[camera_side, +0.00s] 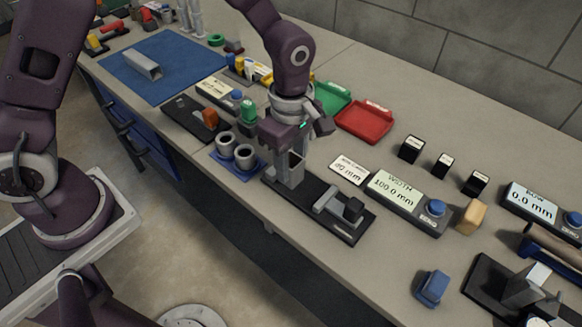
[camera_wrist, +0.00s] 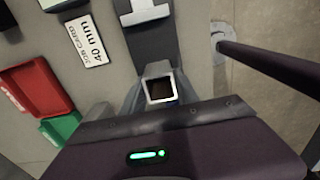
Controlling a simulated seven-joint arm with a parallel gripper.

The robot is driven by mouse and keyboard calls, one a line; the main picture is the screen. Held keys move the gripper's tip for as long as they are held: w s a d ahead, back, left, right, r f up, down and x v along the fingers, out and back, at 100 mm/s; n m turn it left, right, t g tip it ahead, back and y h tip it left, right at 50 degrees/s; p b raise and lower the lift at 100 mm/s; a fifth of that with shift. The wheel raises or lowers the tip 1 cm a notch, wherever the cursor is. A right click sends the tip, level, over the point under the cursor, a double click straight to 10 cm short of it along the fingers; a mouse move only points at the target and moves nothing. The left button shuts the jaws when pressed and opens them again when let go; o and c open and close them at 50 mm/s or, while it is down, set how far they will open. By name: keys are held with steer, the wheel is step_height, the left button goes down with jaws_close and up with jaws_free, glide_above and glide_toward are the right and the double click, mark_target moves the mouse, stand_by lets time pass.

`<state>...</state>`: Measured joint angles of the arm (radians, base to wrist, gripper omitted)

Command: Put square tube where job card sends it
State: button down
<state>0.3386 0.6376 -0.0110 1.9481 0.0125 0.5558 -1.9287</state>
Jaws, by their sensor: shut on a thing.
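My gripper (camera_side: 292,152) is shut on a grey square tube (camera_wrist: 160,88), whose open end faces the wrist camera. In the side view the tube is partly hidden by the jaws. It is at the left end of the black width gauge (camera_side: 318,212); I cannot tell whether it touches the gauge. The gauge's slide stands apart to the right. The job card (camera_side: 350,168) reads 40 mm; it also shows in the wrist view (camera_wrist: 86,40). The width display (camera_side: 402,200) reads 100.0 mm. Another square tube (camera_side: 145,66) lies on the blue mat (camera_side: 185,52).
A green tray (camera_side: 331,97) and red tray (camera_side: 364,122) lie behind my gripper. A blue holder (camera_side: 238,160) with two grey rings is left of it. Small black blocks (camera_side: 411,148) stand at right. The bow display (camera_side: 530,204) reads 0.0 mm.

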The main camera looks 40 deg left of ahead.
step_height(320, 180, up, 10)
steer(key=w+a+n, duration=0.1)
steer(key=a+n, duration=0.1)
steer(key=a, duration=0.3)
steer(key=w+a+n, duration=0.2)
steer(key=a+n, duration=0.1)
steer(key=a, duration=0.3)
steer(key=w+a+n, duration=0.1)
steer(key=a+n, duration=0.2)
steer(key=a, duration=0.3)
steer(key=shift+w+f, duration=0.2)
steer(key=shift+f, duration=0.15)
steer(key=s+a+n, duration=0.2)
steer(key=a+n, duration=0.3)
steer(key=a, duration=0.5)
steer(key=s+a+n, duration=0.3)
steer(key=a+n, duration=0.2)
steer(key=a, duration=0.5)
steer(key=shift+s+a+f, duration=0.2)
steer(key=shift+f, duration=0.15)
steer(key=shift+f, duration=2.65)
steer(key=shift+f, duration=1.65)
steer(key=c, duration=0.8)
jaws_free()
steer(key=shift+c, duration=0.2)
